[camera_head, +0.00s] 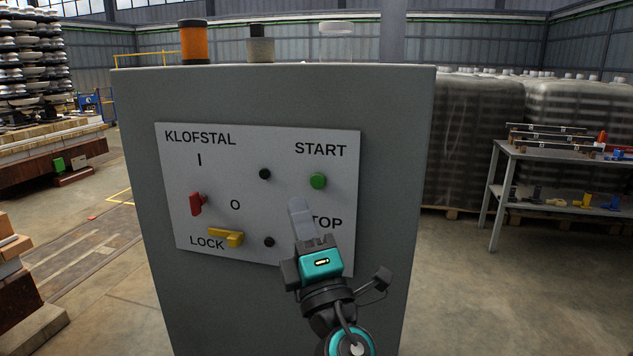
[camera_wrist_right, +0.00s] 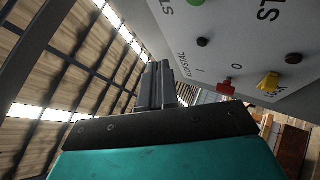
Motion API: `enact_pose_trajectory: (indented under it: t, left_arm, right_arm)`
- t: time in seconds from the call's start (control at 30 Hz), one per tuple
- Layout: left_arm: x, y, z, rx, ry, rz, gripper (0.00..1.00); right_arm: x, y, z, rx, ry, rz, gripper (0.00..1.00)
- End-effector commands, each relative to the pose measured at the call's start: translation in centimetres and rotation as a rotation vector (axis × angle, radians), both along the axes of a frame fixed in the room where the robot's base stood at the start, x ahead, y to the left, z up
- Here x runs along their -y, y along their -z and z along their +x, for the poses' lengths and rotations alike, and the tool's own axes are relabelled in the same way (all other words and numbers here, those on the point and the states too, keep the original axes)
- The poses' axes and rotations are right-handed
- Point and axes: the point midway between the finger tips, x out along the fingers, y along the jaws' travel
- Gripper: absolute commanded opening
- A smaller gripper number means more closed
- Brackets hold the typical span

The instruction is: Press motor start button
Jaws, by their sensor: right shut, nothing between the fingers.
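The green start button (camera_head: 318,181) sits under the word START at the upper right of a white panel (camera_head: 215,150) on a grey cabinet (camera_head: 135,200). A bit of the green button also shows at the top edge of the right wrist view (camera_wrist_right: 196,2). My right gripper (camera_head: 297,203) is shut and empty, its fingertips below and left of the green button in the head view. They look apart from the button; their distance from the panel is hard to tell. The gripper hides the start of the word STOP and whatever lies beneath it. My left gripper is not in view.
The panel also carries a red switch (camera_head: 196,204), a yellow lock lever (camera_head: 228,237) and black knobs (camera_head: 265,174). An orange lamp (camera_head: 194,42) stands on the cabinet. A metal table (camera_head: 505,152) with tools stands at the right, with free floor before it.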

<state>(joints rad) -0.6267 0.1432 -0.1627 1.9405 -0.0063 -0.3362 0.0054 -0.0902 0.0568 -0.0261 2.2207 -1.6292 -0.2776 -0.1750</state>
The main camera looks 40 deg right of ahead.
Motion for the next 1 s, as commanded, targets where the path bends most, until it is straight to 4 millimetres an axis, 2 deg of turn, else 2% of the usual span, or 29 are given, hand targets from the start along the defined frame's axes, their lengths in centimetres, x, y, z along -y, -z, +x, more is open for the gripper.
enact_pose_trajectory:
  t: [0.3, 0.5, 1.0]
  left_arm:
    - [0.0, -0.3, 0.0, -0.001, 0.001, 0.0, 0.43]
    - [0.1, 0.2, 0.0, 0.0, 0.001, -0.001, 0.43]
    - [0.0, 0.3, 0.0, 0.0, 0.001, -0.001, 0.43]
  right_arm:
    - [3.5, -0.1, 3.0, 0.001, 0.001, -0.002, 0.0]
    - [5.1, 0.0, 4.3, 0.001, 0.001, -0.001, 0.0]
    - [5.8, 0.0, 4.9, 0.0, 0.0, 0.001, 0.0]
